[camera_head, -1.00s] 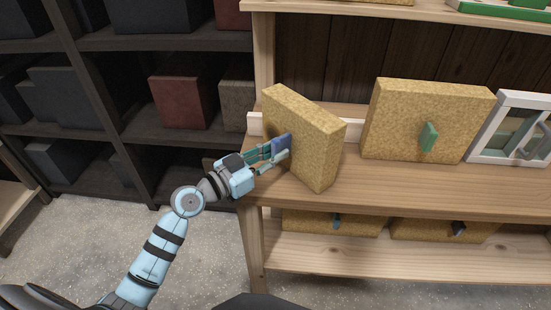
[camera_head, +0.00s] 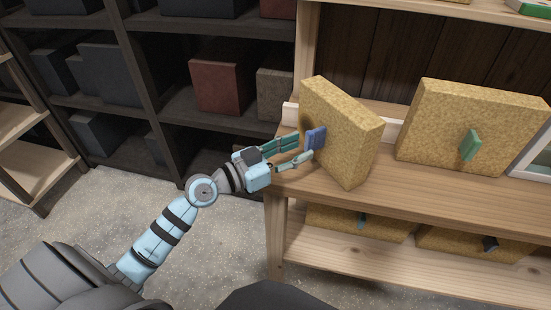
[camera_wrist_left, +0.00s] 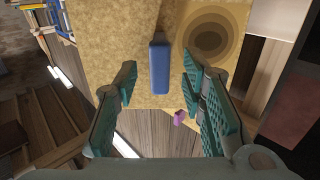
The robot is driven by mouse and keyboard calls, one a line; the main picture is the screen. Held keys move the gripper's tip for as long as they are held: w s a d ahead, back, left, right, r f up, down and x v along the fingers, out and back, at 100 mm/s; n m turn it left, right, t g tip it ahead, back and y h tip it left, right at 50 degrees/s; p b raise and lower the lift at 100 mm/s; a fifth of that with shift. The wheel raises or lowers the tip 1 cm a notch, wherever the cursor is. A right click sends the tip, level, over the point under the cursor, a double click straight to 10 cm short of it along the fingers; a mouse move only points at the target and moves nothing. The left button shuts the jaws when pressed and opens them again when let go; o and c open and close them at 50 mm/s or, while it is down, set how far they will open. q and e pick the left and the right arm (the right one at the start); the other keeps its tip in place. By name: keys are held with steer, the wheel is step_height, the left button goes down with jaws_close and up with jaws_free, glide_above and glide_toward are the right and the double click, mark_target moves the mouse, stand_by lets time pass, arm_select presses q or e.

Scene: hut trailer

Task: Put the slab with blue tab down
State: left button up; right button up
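The slab with the blue tab (camera_head: 345,135) is a thick, cork-coloured block. In the head view it stands on the left end of the wooden shelf board, turned at an angle, and its blue tab (camera_head: 315,138) faces my left gripper. My left gripper (camera_head: 305,149) is open just left of the tab and apart from it. In the left wrist view, the blue tab (camera_wrist_left: 160,68) lies beyond and between the spread fingers of my left gripper (camera_wrist_left: 160,95), with nothing held. My right gripper is out of view.
A slab with a green tab (camera_head: 440,110) stands to the right on the same shelf board (camera_head: 400,185). More slabs (camera_head: 350,222) lie on the lower shelf. A dark rack (camera_head: 170,60) with blocks stands at the left. The floor (camera_head: 110,200) in front is clear.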

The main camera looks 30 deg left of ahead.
arm_select(q)
steer(key=b+v, duration=0.2)
steer(key=v, duration=0.6)
steer(key=shift+s+a, duration=0.15)
steer(key=shift+s, duration=0.1)
